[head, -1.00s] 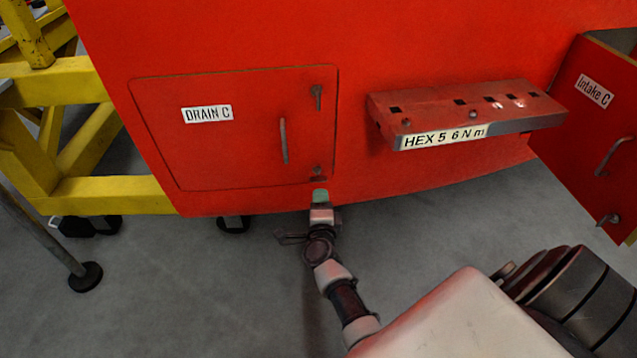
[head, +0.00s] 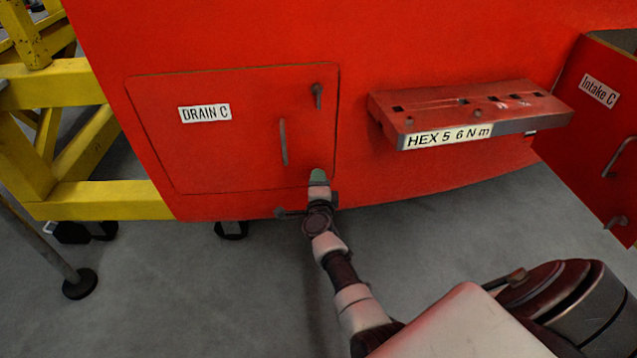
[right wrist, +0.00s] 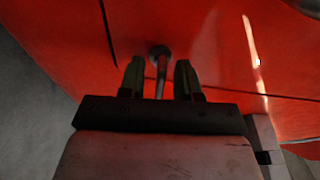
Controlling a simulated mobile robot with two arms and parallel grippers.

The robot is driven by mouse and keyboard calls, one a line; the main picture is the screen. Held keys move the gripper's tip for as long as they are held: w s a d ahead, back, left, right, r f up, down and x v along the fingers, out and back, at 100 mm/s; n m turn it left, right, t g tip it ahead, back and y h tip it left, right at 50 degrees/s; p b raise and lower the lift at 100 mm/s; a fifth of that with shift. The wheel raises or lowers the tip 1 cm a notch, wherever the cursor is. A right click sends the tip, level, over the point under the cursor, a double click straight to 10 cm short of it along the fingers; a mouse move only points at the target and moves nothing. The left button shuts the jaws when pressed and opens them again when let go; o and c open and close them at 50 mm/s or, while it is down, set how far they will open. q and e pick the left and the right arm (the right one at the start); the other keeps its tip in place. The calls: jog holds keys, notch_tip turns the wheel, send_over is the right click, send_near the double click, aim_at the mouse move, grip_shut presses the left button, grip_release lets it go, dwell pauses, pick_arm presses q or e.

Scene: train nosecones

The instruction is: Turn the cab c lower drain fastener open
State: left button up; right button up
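The red drain panel (head: 225,150), labelled DRAIN C, is closed on the red nosecone, with a vertical handle (head: 283,142) and an upper fastener (head: 318,92). My right gripper (head: 318,177) is at its lower right corner and hides the lower fastener in the head view. In the right wrist view the lower fastener (right wrist: 160,68) shows a round head and a thin lever between the two fingers of my right gripper (right wrist: 160,80). The fingers are apart, with visible gaps on both sides of the lever. My left gripper is not in view.
A red shelf (head: 470,112) labelled HEX 5 6 N m juts out to the right of the panel. An open Intake C door (head: 590,130) stands at far right. A yellow frame (head: 75,150) stands at left.

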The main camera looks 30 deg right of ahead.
grip_shut()
jog(key=n+t+p, duration=0.1)
jog(key=n+p, duration=0.2)
jog(key=n, duration=0.7)
jog(key=shift+p, duration=0.4)
jog(key=n+p, duration=0.1)
jog(key=n, duration=0.4)
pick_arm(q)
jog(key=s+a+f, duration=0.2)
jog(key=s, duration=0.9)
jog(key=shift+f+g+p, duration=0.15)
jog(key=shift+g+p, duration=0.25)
pick_arm(e)
jog(key=shift+n+t+y, duration=0.3)
jog(key=shift+n+y, duration=0.2)
jog(key=shift+n, duration=1.4)
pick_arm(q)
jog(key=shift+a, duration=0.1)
pick_arm(e)
jog(key=shift+o, duration=0.2)
grip_release()
